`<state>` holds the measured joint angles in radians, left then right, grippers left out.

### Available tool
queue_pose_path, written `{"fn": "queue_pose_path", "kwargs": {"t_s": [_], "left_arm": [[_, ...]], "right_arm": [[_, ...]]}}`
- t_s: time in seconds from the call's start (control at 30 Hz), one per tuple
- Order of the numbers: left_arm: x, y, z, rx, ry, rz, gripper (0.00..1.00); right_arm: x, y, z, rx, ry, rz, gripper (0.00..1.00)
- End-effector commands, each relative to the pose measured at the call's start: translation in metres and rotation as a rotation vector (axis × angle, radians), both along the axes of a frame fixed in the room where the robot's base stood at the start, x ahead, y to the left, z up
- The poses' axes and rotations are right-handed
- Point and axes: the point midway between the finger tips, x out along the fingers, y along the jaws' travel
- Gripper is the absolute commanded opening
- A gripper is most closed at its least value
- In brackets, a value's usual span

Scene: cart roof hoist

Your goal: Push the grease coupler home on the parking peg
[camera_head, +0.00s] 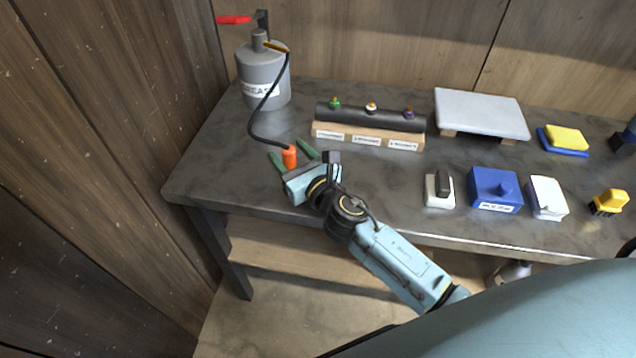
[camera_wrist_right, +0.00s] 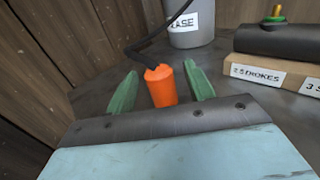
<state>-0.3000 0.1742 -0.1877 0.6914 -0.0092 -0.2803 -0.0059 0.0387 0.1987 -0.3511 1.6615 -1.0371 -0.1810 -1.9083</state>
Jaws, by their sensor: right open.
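The orange grease coupler (camera_head: 289,157) stands upright near the left front part of the bench, on the end of a black hose (camera_head: 257,122). The hose runs up to the grey grease canister (camera_head: 262,78). In the right wrist view the coupler (camera_wrist_right: 160,86) is between the two green fingers with gaps at both sides. My right gripper (camera_head: 292,155) is open around it, apart from it. The parking peg is not visible; what lies under the coupler is hidden. My left gripper is not in view.
A wooden block with a dark bar and several coloured fittings (camera_head: 369,139) stands right of the gripper. A grey plate on blocks (camera_head: 481,112), a blue box (camera_head: 495,188) and white boxes stand further right. A wooden wall closes the left side.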

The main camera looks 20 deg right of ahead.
Motion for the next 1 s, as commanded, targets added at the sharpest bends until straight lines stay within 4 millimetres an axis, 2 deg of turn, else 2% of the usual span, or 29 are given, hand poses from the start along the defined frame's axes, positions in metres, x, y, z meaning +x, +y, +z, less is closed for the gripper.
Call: {"fn": "queue_pose_path", "kwargs": {"t_s": [0.03,0.17,0.3,0.5,0.7,1.0], "left_arm": [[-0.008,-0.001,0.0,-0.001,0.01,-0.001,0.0],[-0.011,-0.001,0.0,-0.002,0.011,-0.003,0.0],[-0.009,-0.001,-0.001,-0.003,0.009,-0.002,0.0],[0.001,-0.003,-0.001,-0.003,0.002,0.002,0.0],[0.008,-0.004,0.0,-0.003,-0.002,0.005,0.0],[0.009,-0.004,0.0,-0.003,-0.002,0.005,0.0]], "right_arm": [[-0.016,-0.003,-0.002,-0.002,0.008,0.001,0.53],[-0.045,-0.008,-0.002,0.0,0.007,0.001,0.53],[-0.075,-0.014,-0.002,0.0,0.007,0.0,0.53],[-0.107,-0.021,-0.002,0.0,0.006,0.0,0.53],[-0.121,-0.024,-0.001,-0.002,0.004,0.0,0.53],[-0.123,-0.024,0.0,-0.002,0.004,0.0,0.53]]}}
